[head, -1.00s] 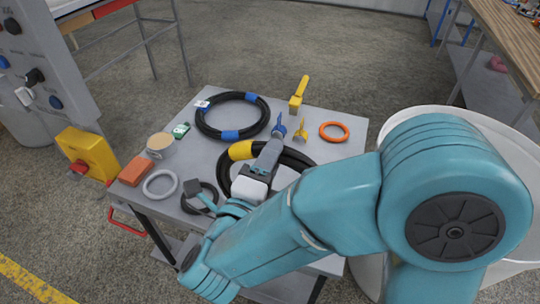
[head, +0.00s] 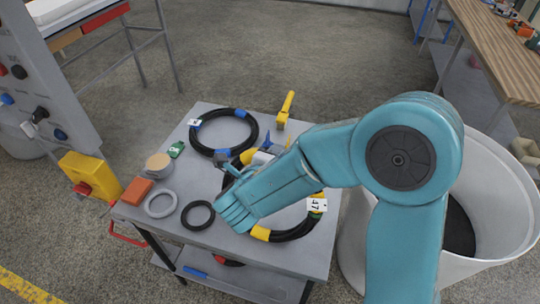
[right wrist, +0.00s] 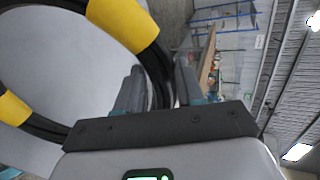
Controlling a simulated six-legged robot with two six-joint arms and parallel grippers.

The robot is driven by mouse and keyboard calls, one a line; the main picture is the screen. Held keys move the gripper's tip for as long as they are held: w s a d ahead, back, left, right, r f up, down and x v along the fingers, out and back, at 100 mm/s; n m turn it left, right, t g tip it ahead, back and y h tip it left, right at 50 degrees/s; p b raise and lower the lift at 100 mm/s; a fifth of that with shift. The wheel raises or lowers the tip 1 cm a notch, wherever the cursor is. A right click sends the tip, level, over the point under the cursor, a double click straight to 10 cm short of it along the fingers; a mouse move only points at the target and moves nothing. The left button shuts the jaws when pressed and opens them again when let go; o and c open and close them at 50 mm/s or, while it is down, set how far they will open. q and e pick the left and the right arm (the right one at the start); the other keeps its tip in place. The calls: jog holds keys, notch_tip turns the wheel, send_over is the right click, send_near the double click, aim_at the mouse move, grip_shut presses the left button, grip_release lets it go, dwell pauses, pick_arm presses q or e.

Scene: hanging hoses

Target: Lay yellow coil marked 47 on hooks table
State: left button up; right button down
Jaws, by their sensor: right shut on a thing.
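The coil marked 47 is a black hose coil with yellow bands (head: 262,233) and a white tag (head: 316,205) reading 47. It is at the right of the grey table (head: 225,258), partly hidden by my right arm. In the right wrist view, the two fingers (right wrist: 158,92) are shut on the black hose, just below a yellow band (right wrist: 125,22). I cannot tell whether the coil rests on the table or is slightly raised. My left gripper is not in view.
A blue-banded black coil (head: 222,149) lies at the back left of the table. A white bin (head: 500,235) stands right; a wooden bench (head: 500,50) is behind.

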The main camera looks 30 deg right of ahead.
jog(key=w+d+f+g+y+p, duration=0.2)
jog(key=w+d+f+y+p, duration=0.1)
jog(key=f, duration=0.3)
jog(key=w+d+f+g+y+p, duration=0.3)
jog(key=d+f, duration=0.1)
jog(key=f, duration=0.2)
jog(key=w+d+f+g+y+p, duration=0.3)
jog(key=d+f, duration=0.1)
jog(key=f, duration=0.2)
jog(key=shift+w+d+f+p, duration=0.25)
jog(key=shift+w+f+p, duration=0.05)
jog(key=shift+w+p, duration=0.1)
jog(key=shift+w+d+f+y+b, duration=0.1)
jog(key=shift+f+y+b, duration=0.2)
jog(key=shift+f, duration=0.2)
jog(key=c, duration=0.6)
grip_release()
